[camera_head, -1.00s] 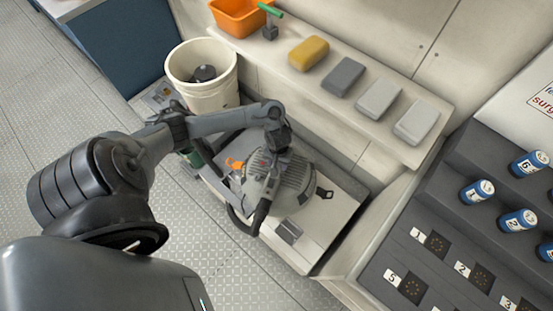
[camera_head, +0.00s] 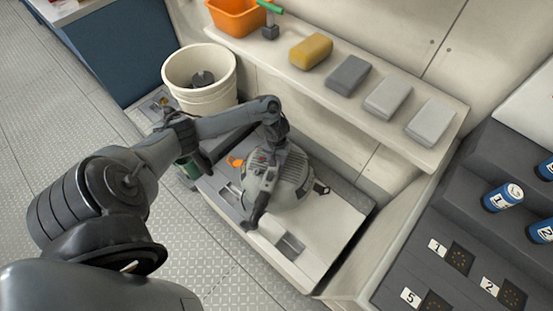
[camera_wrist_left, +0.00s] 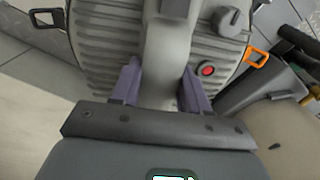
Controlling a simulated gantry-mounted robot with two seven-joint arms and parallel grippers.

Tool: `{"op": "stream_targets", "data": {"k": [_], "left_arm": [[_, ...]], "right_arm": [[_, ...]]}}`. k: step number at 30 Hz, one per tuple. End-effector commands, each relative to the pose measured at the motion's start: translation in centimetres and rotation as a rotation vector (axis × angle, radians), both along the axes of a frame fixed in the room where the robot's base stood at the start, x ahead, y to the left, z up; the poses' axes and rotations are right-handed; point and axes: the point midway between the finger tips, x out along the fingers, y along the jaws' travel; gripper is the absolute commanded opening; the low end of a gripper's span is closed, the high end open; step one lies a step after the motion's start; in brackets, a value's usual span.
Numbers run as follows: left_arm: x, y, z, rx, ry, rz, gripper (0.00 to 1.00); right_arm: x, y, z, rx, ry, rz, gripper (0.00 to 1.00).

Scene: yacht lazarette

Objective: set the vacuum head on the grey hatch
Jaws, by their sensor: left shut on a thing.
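The vacuum head (camera_head: 283,182) is a round, ribbed grey motor unit with a dark hose stub, an orange latch and a black latch. My left gripper (camera_head: 270,152) is above it and shut on its handle. In the left wrist view the purple-grey fingers (camera_wrist_left: 163,88) stand on both sides of the grey handle, with a red button and a knob beside it. The pale grey hatch (camera_head: 325,232) with a recessed grey pull lies directly beneath the head and is partly hidden by it. I cannot tell whether the head touches the hatch. My right gripper is out of view.
A white bucket (camera_head: 205,98) with a dark object inside stands behind the hatch on the left. A shelf (camera_head: 400,130) holding several blocks and an orange bin (camera_head: 236,16) runs behind. A dark stepped rack (camera_head: 470,215) with blue cans is on the right. Open floor lies at left.

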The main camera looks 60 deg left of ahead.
Motion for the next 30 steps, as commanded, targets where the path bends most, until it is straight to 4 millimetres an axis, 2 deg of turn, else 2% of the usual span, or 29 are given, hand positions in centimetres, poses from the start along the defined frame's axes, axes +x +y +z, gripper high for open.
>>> {"op": "stream_targets", "data": {"k": [7, 21, 22, 26, 30], "left_arm": [[0.2, 0.0, -2.8, 0.000, -0.004, 0.001, 0.00], [0.2, 0.0, -3.1, 0.000, -0.005, 0.001, 0.00], [0.0, 0.0, -3.4, 0.000, 0.000, 0.001, 0.48], [0.0, 0.0, -3.3, 0.000, 0.000, 0.001, 0.68], [0.0, 0.0, -3.3, 0.000, 0.000, 0.001, 0.71]], "right_arm": [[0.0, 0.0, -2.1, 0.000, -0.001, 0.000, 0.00], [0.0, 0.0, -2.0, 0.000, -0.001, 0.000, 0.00], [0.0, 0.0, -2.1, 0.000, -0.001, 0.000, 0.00], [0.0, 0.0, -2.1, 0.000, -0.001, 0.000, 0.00], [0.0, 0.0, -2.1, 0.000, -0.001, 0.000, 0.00]]}}
